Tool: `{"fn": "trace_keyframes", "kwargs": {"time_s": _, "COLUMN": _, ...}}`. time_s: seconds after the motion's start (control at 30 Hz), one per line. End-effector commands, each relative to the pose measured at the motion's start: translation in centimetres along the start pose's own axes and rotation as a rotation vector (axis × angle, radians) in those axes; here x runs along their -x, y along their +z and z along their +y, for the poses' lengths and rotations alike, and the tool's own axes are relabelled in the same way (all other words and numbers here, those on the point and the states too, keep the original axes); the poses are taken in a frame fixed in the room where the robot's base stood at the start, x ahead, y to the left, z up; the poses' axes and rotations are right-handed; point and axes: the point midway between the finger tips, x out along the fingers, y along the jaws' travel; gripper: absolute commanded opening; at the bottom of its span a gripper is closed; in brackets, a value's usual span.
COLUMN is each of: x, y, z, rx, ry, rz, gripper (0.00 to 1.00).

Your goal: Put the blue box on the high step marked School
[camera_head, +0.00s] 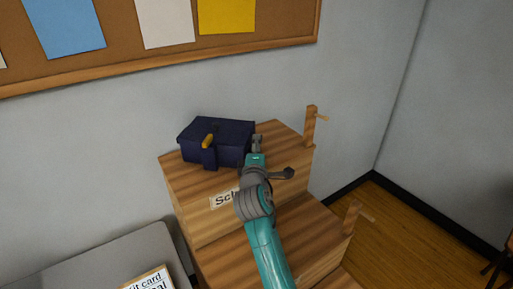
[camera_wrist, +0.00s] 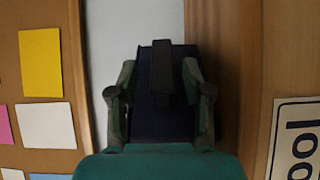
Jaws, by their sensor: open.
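The dark blue box (camera_head: 222,132) sits on the high wooden step (camera_head: 188,182), near its left back part. A yellow-topped tab stands on its front. The step's front label (camera_head: 222,200) shows "Sc", the rest hidden by my arm. My gripper (camera_head: 257,141) is at the right side of the box in the head view. In the wrist view the blue box (camera_wrist: 160,122) lies between the two spread fingers of my gripper (camera_wrist: 160,68), with a dark bar on it. The gripper is open; whether a finger touches the box I cannot tell.
A lower wooden step (camera_head: 300,235) lies in front. Wooden posts with pegs (camera_head: 310,127) stand at the right edge. A pinboard (camera_head: 120,55) hangs on the wall behind. A grey surface with a card (camera_head: 148,282) is at lower left. The high step's right part looks bare.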

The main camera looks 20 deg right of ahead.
Motion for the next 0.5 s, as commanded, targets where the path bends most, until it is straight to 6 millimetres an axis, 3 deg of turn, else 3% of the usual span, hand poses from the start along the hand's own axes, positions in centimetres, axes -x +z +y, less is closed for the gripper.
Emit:
{"fn": "trace_keyframes", "kwargs": {"time_s": 0.17, "x": 2.2, "y": 0.0, "z": -0.1, "rx": 0.0, "ry": 0.0, "rz": 0.001, "gripper": 0.49}}
{"fn": "trace_keyframes", "kwargs": {"time_s": 0.5, "x": 8.8, "y": -0.1, "z": -0.1, "rx": 0.0, "ry": 0.0, "rz": 0.002, "gripper": 0.49}}
